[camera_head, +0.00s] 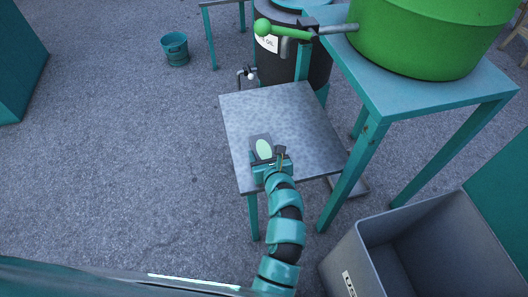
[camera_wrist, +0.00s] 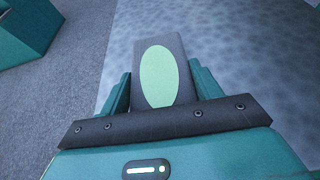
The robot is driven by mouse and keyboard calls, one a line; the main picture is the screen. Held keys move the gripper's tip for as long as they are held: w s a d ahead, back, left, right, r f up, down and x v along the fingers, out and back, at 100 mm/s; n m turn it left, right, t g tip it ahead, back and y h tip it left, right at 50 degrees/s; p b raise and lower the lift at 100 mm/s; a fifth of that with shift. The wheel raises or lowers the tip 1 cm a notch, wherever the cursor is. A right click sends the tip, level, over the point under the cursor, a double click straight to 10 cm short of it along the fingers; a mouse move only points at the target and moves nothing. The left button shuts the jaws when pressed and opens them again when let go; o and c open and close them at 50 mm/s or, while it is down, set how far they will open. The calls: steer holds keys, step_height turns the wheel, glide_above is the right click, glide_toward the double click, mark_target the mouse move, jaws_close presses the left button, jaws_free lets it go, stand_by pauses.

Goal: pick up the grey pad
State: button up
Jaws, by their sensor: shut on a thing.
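The grey pad (camera_head: 262,148) is a dark grey block with a pale green oval on its top. It is at the near left part of the small metal-topped table (camera_head: 290,117). My gripper (camera_head: 268,161) is at the pad's near end, shut on it. In the wrist view the pad (camera_wrist: 171,45) stands between the two teal fingers of my gripper (camera_wrist: 159,84), one against each side. Its near end is hidden by the gripper body. I cannot tell whether the pad touches the tabletop or is just above it.
A taller teal table (camera_head: 430,95) with a green drum (camera_head: 430,35) stands at the right. A grey bin (camera_head: 400,255) is at the lower right. A black oil barrel (camera_head: 318,68) stands behind the small table. A teal bucket (camera_head: 175,50) sits on the floor at the upper left.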

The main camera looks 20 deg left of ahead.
mark_target(267, 155)
steer(key=shift+r, duration=0.4)
steer(key=r, duration=0.1)
steer(key=r+p, duration=0.1)
steer(key=r, duration=0.1)
steer(key=shift+s+d+r+p, duration=0.15)
steer(key=shift+d+r+p, duration=0.15)
steer(key=shift+p, duration=0.1)
steer(key=d+r, duration=0.1)
steer(key=s+d+r+p, duration=0.1)
steer(key=d+r, duration=0.1)
steer(key=d+r+p, duration=0.1)
steer(key=r, duration=0.1)
steer(key=shift+s+d+r, duration=0.15)
steer(key=shift+s+d, duration=0.1)
steer(key=s+d+r+p, duration=0.2)
steer(key=d+r+p, duration=0.1)
steer(key=d+p, duration=0.5)
steer(key=shift+s+r+p, duration=0.15)
steer(key=shift+s+p, duration=0.25)
steer(key=shift+p, duration=0.85)
steer(key=shift+s+d, duration=0.1)
steer(key=shift+d, duration=0.05)
